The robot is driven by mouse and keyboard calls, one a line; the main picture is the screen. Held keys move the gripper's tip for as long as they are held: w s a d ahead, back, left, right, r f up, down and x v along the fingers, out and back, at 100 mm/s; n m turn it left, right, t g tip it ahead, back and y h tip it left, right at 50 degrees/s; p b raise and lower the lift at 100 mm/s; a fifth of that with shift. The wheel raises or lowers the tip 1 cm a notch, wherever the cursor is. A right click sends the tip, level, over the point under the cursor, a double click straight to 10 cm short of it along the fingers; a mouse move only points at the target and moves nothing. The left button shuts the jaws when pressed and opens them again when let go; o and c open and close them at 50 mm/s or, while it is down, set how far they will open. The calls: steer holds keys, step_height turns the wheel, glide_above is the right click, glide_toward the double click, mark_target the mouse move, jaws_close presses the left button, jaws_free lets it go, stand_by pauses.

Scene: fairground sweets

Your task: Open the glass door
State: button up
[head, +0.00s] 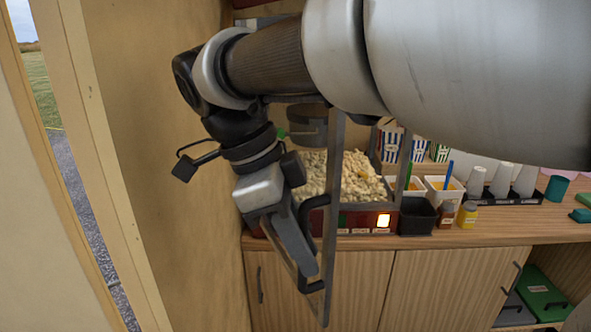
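The popcorn machine has a red base and stands on the counter, heaped with popcorn (345,180). Its glass door (330,228) has a grey metal frame and stands out from the machine toward me, swung open at an angle. The black door handle (311,287) is on the door's outer left face, near its free edge. My gripper (306,262) is at the handle, its grey fingers covering the handle's middle; the top and bottom of the handle show. Whether the fingers are closed around the handle or only beside it is hidden.
A wooden wall (185,130) stands close on the left. Right of the machine, the counter (480,228) holds a black bin (417,216), small jars (467,215), white tubs and cups in a black holder (515,190). Cabinet doors (440,290) are below.

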mark_target(313, 200)
step_height(313, 200, up, 10)
steer(key=shift+r+p, duration=0.1)
steer(key=shift+p, duration=0.6)
steer(key=shift+w+r, duration=0.1)
